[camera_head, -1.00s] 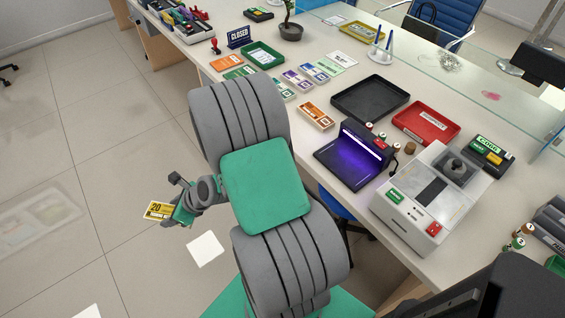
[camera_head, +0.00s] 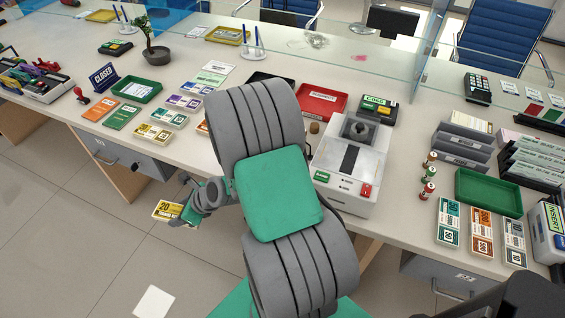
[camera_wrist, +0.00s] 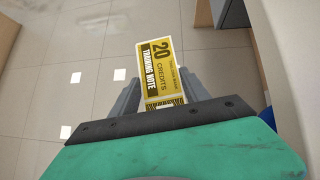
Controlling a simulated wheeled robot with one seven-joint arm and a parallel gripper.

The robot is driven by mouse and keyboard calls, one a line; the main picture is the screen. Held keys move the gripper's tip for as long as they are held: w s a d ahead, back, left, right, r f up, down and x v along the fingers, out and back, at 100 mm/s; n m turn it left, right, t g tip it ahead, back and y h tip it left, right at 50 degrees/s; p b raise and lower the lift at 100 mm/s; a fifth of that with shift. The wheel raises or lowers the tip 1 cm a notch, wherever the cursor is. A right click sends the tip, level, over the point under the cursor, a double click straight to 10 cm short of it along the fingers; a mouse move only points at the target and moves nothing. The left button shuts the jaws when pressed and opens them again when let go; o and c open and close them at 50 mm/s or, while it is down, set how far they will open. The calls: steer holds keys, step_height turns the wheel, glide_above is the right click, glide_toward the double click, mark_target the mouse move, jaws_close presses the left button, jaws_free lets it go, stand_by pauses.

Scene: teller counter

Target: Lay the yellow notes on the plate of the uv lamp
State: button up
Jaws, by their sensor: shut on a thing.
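The yellow notes (camera_head: 167,210), marked 20, are in my gripper (camera_head: 188,211), which is shut on them off the counter's front edge, above the floor. In the wrist view the notes (camera_wrist: 160,66) stick out past the fingers of my gripper (camera_wrist: 160,92), their printed face showing. The uv lamp and its plate do not show now; my arm covers the part of the counter between the black tray (camera_head: 262,77) and the white counting machine (camera_head: 350,160).
Several note bundles, including a yellowish one (camera_head: 153,133), lie on the counter at left. A red tray (camera_head: 320,102) lies behind the machine. A green tray (camera_head: 488,192) and more bundles (camera_head: 482,232) are at right. Drawers (camera_head: 130,165) front the counter.

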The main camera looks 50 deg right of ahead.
steer(key=w+d+r+m+h+b, duration=0.15)
steer(key=d+r+b, duration=0.35)
steer(key=d+r, duration=1.35)
steer(key=shift+m+t, duration=0.25)
steer(key=shift+t, duration=0.15)
steer(key=s+d+f, duration=0.4)
steer(key=s, duration=0.1)
steer(key=s+d+f+b, duration=0.1)
steer(key=s+d+f, duration=0.4)
steer(key=shift+d+f+b, duration=0.15)
steer(key=shift+f+b, duration=0.1)
steer(key=shift+b, duration=0.05)
step_height(320, 180, down, 3)
steer(key=shift+s+f+b, duration=0.1)
steer(key=shift+b, duration=0.25)
steer(key=o, duration=1.6)
